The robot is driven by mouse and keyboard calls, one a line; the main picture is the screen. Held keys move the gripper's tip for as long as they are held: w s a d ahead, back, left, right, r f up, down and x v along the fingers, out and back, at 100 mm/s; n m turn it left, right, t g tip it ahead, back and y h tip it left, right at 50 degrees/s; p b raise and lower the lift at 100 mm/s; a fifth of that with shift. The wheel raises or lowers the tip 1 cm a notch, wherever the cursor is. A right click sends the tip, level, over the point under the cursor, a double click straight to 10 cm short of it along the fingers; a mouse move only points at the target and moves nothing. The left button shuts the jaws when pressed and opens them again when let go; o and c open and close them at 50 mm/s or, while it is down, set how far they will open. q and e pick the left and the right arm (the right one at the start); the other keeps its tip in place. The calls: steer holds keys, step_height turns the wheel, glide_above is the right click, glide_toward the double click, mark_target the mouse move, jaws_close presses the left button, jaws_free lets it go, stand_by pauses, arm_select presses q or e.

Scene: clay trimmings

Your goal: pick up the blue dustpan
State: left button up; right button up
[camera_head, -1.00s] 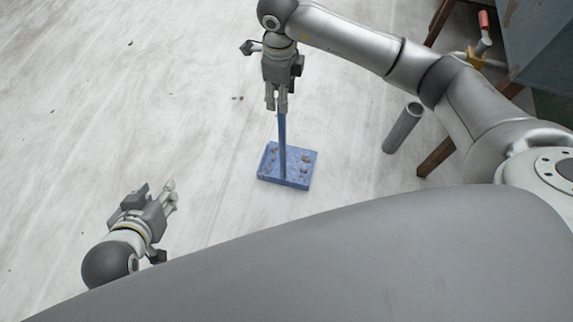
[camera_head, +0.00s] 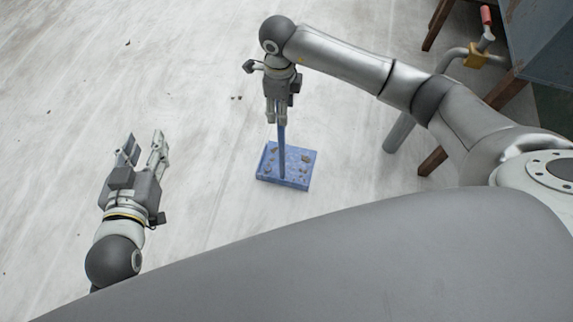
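The blue dustpan (camera_head: 308,170) rests on the pale floor near the middle, holding several brown clay bits. Its long blue handle (camera_head: 282,150) stands upright. My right gripper (camera_head: 277,120) points down at the upper part of the handle, with its fingers close beside it. The gripper hides the handle's top, and I cannot tell whether the fingers are shut on it. My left gripper (camera_head: 143,142) is open and empty, at the left, with its fingers pointing up the picture. It is well apart from the dustpan.
A grey metal tube (camera_head: 399,131) stands to the right of the dustpan, partly behind my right arm. A grey-blue box (camera_head: 540,45) on brown wooden legs fills the upper right corner. The floor to the left and around the dustpan is clear, with a few small dark crumbs.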

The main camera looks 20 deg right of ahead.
jaws_close()
steer(key=shift+w+r, duration=0.1)
steer(key=shift+r, duration=0.05)
stand_by(0.6)
